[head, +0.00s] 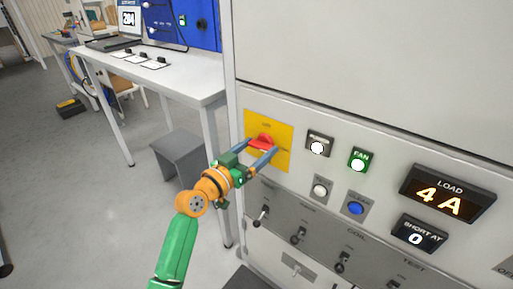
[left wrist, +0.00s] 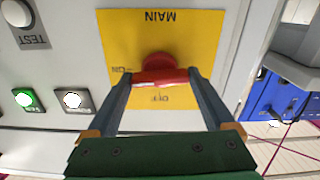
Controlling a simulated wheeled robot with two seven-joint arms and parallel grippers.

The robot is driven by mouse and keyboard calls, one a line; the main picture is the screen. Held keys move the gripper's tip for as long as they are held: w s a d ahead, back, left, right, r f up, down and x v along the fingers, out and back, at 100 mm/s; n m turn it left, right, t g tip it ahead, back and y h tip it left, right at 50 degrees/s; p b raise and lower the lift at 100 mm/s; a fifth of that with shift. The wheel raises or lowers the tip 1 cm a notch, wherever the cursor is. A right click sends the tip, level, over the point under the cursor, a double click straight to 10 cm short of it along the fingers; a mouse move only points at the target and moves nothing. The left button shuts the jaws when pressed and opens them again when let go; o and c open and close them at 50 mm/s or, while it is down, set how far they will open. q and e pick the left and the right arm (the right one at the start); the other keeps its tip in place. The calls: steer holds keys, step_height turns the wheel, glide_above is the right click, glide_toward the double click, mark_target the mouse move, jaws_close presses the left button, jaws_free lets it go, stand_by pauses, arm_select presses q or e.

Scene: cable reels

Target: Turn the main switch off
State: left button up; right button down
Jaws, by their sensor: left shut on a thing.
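The main switch is a red handle (head: 261,141) on a yellow plate (head: 285,132) on the grey cabinet front. My left gripper (head: 262,146) is shut on the handle, one finger at each end of its bar. In the left wrist view the red handle (left wrist: 158,63) lies level between the fingertips. There the yellow plate (left wrist: 195,40) appears upside down, with MAIN at the top, ON beside the handle's left end and OFF below it. Which mark the handle points to is hard to tell. My right gripper is not in view.
Right of the plate are a white lit button (head: 317,147), a green lit FAN button (head: 358,160), a blue button (head: 355,208) and a lit LOAD display (head: 447,193). Small toggle switches (head: 298,236) sit below. A grey stool (head: 182,158) and white bench (head: 185,82) stand left.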

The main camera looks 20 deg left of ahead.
arm_select(q)
steer(key=n+p, duration=0.1)
steer(key=n, duration=0.3)
steer(key=shift+p, duration=0.3)
steer(key=n+p, duration=0.1)
steer(key=n, duration=0.3)
steer(key=shift+n+p, duration=0.3)
steer(key=shift+n, duration=0.1)
steer(key=n+p, duration=0.1)
steer(key=n, duration=0.3)
steer(key=shift+n+p, duration=0.55)
steer(key=shift+n, duration=1.55)
steer(key=o, duration=1.1)
steer(key=v, duration=0.7)
